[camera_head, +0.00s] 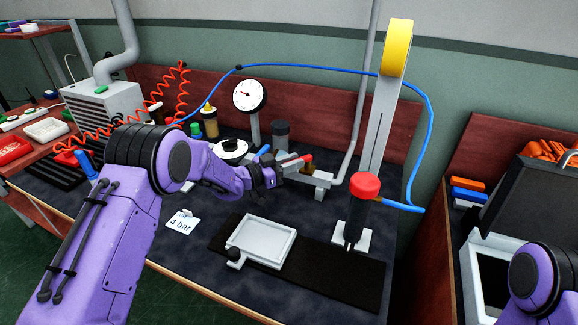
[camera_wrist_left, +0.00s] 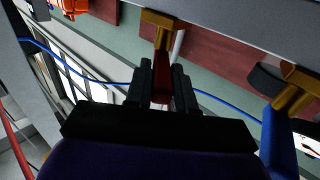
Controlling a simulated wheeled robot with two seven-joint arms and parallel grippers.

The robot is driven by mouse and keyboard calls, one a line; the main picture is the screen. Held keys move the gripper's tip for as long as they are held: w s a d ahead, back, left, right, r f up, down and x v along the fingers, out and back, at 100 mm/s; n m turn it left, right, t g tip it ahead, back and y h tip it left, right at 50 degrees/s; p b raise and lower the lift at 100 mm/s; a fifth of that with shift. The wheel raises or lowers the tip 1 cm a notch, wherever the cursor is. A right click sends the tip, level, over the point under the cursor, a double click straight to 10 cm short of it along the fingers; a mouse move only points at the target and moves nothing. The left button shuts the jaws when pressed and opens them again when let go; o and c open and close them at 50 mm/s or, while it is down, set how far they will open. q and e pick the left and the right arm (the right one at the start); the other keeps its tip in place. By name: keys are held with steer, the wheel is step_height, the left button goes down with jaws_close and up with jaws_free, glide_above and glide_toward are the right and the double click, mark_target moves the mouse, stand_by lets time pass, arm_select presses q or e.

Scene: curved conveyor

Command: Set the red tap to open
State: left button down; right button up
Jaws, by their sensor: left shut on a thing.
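The red tap (camera_head: 304,161) is at the grey pipe block on the dark bench, just right of my left gripper (camera_head: 278,172). In the left wrist view, its red handle (camera_wrist_left: 160,86) lies between the two black fingers of my left gripper (camera_wrist_left: 161,84), which is shut on it. The handle's far end meets a brass fitting (camera_wrist_left: 162,28). In the head view the fingers hide part of the handle. My right gripper is out of view; only part of my right arm shows at the lower right.
A blue-handled tap (camera_wrist_left: 278,140) on another brass fitting is beside it. A white dial gauge (camera_head: 249,95) stands behind. A red-topped black cylinder (camera_head: 363,187) stands to the right, with a blue hose (camera_head: 431,110). A grey tray (camera_head: 291,232) lies in front.

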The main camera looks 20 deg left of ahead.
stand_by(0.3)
arm_select(q)
steer(key=c, duration=1)
jaws_free()
steer(key=shift+c, duration=0.2)
steer(key=b+v, duration=0.1)
steer(key=v, duration=0.9)
steer(key=shift+s+a+b, duration=0.2)
steer(key=shift+s+b, duration=0.05)
steer(key=shift+b, duration=0.05)
